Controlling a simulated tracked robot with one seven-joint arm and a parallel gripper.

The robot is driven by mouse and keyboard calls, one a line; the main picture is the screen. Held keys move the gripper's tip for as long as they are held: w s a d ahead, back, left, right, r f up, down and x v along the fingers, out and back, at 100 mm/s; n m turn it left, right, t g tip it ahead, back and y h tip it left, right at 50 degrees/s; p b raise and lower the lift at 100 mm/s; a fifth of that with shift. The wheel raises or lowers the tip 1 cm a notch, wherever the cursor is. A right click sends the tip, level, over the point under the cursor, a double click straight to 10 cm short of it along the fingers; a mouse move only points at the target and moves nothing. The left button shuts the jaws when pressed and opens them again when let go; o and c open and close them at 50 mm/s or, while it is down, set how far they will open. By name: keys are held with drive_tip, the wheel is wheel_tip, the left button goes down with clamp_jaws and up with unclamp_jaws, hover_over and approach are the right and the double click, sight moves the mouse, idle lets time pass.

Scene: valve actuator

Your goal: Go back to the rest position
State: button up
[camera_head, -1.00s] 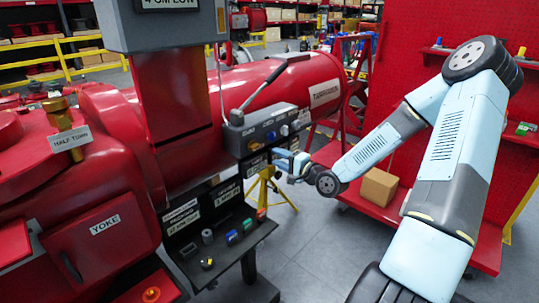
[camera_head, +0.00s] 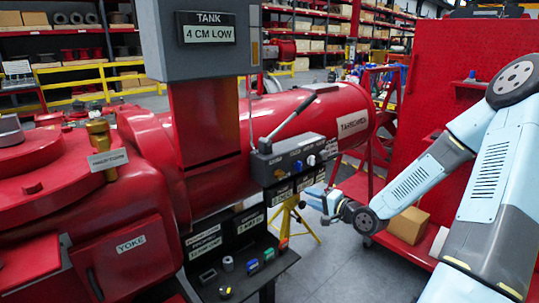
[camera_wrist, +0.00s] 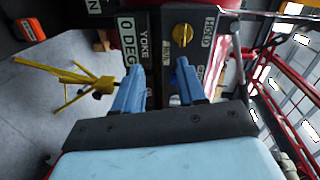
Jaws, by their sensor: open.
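My gripper (camera_head: 316,197) is at the end of my pale blue arm, to the right of the grey control box (camera_head: 290,160) on the red valve actuator (camera_head: 215,140). In the wrist view my gripper (camera_wrist: 160,85) has its two blue fingers apart, with nothing held between them. Beyond the fingers are a yellow knob (camera_wrist: 182,35) and labels reading YOKE and 0 DEG. I cannot tell exactly how far the fingertips are from the panel.
A red cart (camera_head: 350,185) with a cardboard box (camera_head: 408,225) stands to the right, below my arm. A yellow tripod stand (camera_head: 291,222) is below the gripper. A black shelf (camera_head: 240,278) with small coloured parts juts out in front.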

drive_tip(key=s+d+r+n+g+h, duration=0.3)
drive_tip(key=s+r+n+h, duration=0.1)
drive_tip(key=s+r+h, duration=0.25)
drive_tip(key=s+d+r+n+g+h, duration=0.2)
drive_tip(key=s+r+n+g+h, duration=0.1)
drive_tip(key=s+r+h, duration=0.4)
drive_tip(key=s+a+r+n+y, duration=0.1)
drive_tip(key=s+r+y, duration=0.1)
drive_tip(key=s+r, duration=0.3)
drive_tip(key=s+a+r+g+y, duration=0.1)
drive_tip(key=s+r, duration=0.5)
drive_tip(key=s, duration=0.6)
drive_tip(key=shift+s+a+n+g+y, duration=0.3)
drive_tip(key=shift+a+n+y, duration=0.15)
drive_tip(key=shift+a, duration=0.2)
